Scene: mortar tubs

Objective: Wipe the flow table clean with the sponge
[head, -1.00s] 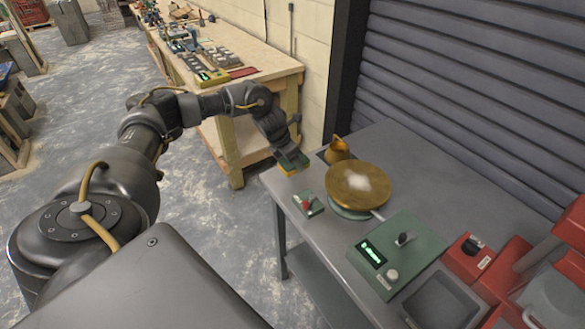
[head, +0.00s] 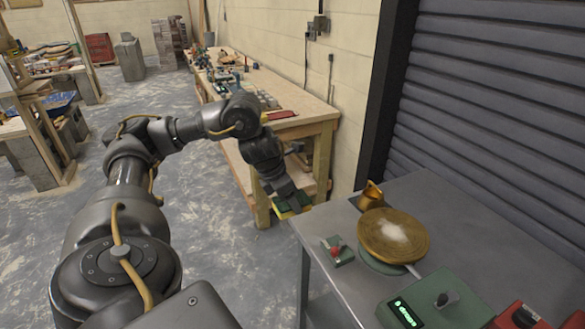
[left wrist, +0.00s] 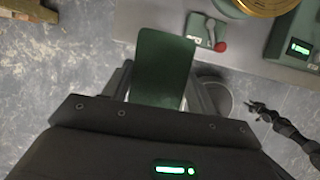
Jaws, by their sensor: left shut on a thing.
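My left gripper (head: 286,194) is shut on a green and yellow sponge (head: 294,209) and holds it in the air just left of the table's far left corner. In the left wrist view the sponge's green face (left wrist: 165,62) sticks out past the fingers. The flow table (head: 388,243) has a round brass disc on a green base, with a whitish smear over the disc's middle. The disc's edge also shows in the left wrist view (left wrist: 272,5). A dark arm, likely my right, shows at the right there; its jaw state is unclear.
A green control box with a lit display (head: 432,301) is at the front right. A wooden bench (head: 290,125) stands behind.

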